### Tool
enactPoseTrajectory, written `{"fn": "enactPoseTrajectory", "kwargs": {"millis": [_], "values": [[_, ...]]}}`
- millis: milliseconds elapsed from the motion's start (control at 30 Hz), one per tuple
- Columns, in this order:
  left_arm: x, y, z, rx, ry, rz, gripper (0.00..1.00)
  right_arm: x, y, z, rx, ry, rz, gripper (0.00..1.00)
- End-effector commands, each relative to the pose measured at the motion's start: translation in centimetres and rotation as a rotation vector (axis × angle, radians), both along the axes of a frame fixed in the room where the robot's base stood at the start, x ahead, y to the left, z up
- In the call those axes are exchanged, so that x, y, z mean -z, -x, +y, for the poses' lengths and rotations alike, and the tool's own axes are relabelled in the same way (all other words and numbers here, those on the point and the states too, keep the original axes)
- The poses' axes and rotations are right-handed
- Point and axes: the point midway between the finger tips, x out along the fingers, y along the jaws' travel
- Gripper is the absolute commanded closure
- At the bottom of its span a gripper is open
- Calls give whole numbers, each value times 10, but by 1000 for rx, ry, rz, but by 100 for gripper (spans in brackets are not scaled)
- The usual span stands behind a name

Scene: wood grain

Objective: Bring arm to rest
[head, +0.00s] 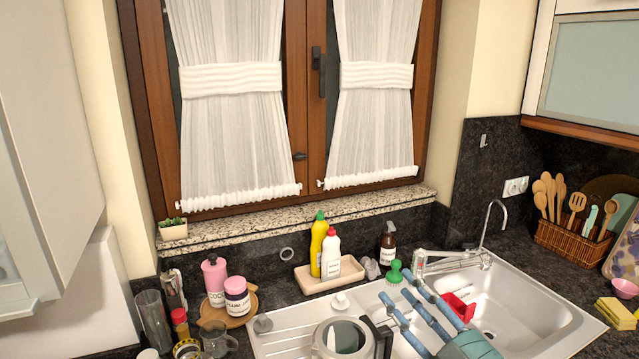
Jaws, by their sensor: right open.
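My right gripper (408,296) comes in from the bottom, over the middle of the sink (535,308). Its blue-grey fingers are spread apart and point up and left, with nothing seen between them. A red item (460,306) shows in the sink just right of the fingers; whether they touch it I cannot tell. My left gripper is not in view.
A kettle-like jug (342,338) stands on the drainer left of my gripper. A tray (304,282) with bottles, a green brush (395,272) and the faucet (440,262) stand behind. Jars and glasses crowd the left counter. A utensil basket (570,246) stands at right.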

Motion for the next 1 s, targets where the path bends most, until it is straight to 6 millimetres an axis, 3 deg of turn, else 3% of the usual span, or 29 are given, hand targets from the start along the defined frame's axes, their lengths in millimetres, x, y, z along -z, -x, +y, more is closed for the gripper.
{"fn": "enactPoseTrajectory", "kwargs": {"millis": [100, 233, 367, 500, 600, 733, 833, 1000], "values": [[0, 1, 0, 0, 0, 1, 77, -46, 22, -32, 152, -106, -186, 58], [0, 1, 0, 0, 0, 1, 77, -56, 41, -91, 400, -215, -233, 58], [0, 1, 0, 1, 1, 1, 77, -14, 60, -147, 659, -275, -97, 58], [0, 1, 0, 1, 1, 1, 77, 75, 89, -176, 851, -256, 226, 58], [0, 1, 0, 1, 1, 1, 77, 141, 118, -170, 891, -194, 489, 58], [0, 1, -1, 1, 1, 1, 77, 213, 166, -141, 843, -81, 813, 58], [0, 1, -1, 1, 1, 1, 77, 249, 202, -115, 760, 2, 1004, 58], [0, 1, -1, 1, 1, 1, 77, 284, 256, -77, 604, 120, 1230, 58]]}}
